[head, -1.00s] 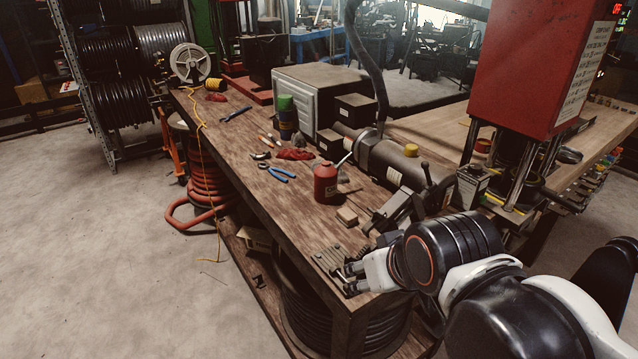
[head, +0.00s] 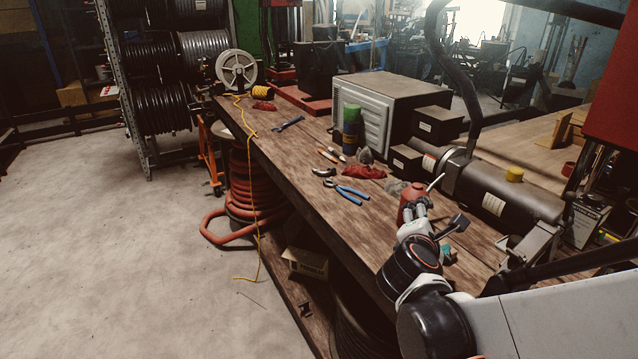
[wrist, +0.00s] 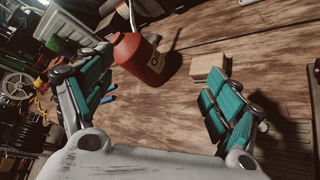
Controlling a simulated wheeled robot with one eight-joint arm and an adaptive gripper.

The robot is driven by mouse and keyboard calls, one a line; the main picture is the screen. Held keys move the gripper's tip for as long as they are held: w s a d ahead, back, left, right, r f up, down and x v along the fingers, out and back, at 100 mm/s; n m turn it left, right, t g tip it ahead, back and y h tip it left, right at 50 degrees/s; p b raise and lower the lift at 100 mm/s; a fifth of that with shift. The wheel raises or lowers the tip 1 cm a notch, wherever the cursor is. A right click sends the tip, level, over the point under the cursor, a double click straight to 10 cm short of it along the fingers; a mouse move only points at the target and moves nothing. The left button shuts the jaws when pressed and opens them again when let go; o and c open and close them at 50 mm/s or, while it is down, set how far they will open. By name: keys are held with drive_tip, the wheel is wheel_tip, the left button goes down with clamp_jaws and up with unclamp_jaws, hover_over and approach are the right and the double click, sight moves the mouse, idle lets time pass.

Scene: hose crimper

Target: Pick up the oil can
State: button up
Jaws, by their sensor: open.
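The red oil can (head: 407,202) with a thin pale spout stands upright on the wooden workbench, partly hidden behind my gripper (head: 414,212) in the head view. In the wrist view the oil can (wrist: 138,58) lies ahead and left of centre, beyond the left finger's tip. My gripper (wrist: 162,97) is open and its teal-padded fingers are wide apart, with bare bench between them. The can is not between the pads; whether the left finger touches it I cannot tell.
A small wooden block (wrist: 208,66) sits near the right finger. Blue-handled pliers (head: 352,193), a red rag (head: 363,172) and a green-topped spray can (head: 351,128) are farther along the workbench (head: 300,150). A large cylinder (head: 500,190) lies along the right side.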

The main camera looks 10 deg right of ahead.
sight(415, 199)
drive_tip(key=w+f+n+t+b, duration=0.1)
drive_tip(key=n, duration=0.2)
drive_tip(key=w+a+f+n+t+b, duration=0.1)
drive_tip(key=w+n, duration=0.1)
drive_tip(key=n, duration=0.2)
drive_tip(key=w+a+f+n+t+h, duration=0.1)
drive_tip(key=n+t, duration=0.1)
drive_tip(key=n, duration=0.2)
drive_tip(key=shift+w+f+b, duration=0.25)
drive_tip(key=shift+w+b, duration=0.05)
drive_tip(key=shift+b, duration=0.1)
drive_tip(key=shift+w, duration=0.15)
drive_tip(key=p+x, duration=0.1)
drive_tip(key=x, duration=0.8)
drive_tip(key=b+x, duration=0.1)
drive_tip(key=x, duration=0.2)
drive_tip(key=shift+w+f+b, duration=0.3)
drive_tip(key=shift+w+b, duration=0.1)
drive_tip(key=shift+w, duration=0.05)
drive_tip(key=shift+w+d+r, duration=0.1)
drive_tip(key=shift+w, duration=0.15)
drive_tip(key=shift+c, duration=0.3)
drive_tip(key=c, duration=1.7)
